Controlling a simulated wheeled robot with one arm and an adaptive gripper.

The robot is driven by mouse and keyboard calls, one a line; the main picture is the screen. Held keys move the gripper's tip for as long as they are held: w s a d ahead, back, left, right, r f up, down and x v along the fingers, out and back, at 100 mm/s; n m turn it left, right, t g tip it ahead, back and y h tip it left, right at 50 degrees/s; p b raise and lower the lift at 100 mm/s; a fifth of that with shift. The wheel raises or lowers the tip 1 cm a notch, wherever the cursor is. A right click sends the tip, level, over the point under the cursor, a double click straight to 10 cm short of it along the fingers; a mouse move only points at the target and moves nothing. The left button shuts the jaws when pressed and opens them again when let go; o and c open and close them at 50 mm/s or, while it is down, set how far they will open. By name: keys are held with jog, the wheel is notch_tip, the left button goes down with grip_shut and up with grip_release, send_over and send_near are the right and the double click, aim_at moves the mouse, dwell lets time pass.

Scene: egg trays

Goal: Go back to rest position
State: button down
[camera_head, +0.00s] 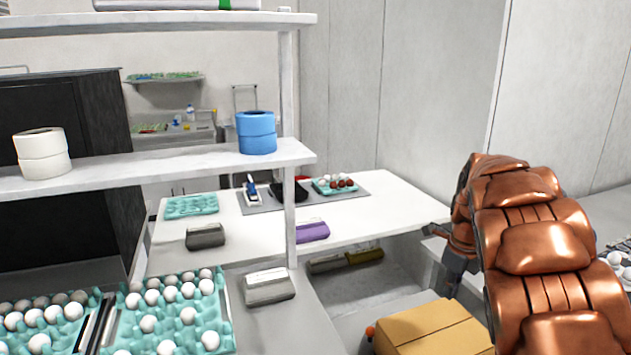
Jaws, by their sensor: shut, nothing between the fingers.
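My copper-coloured arm (535,240) rises along the right side and bends over at its top. My gripper (450,278) hangs below the bend, small and dark grey, partly hidden behind the arm. It is shut and empty, beside the right end of the white table (400,205) and above and behind a cardboard box (425,328). It holds no egg or tray.
Turquoise trays of white eggs (222,320) stand at lower left. A white shelf (180,165) with blue rolls (257,132) and white rolls (42,153) crosses the left. On the far table are an empty turquoise tray (190,206) and a tray of brown eggs (335,185).

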jog(key=s+a+n+g, duration=0.1)
jog(key=s+a+n, duration=0.4)
jog(key=s+n, duration=0.4)
jog(key=s+a+f+n+g, duration=0.1)
jog(key=s+a+n, duration=0.4)
jog(key=s+n, duration=0.5)
jog(key=s+a+n, duration=0.5)
jog(key=s+n, duration=0.5)
jog(key=s, duration=0.9)
jog(key=shift+s+f+g, duration=0.25)
jog(key=shift+s+g, duration=0.15)
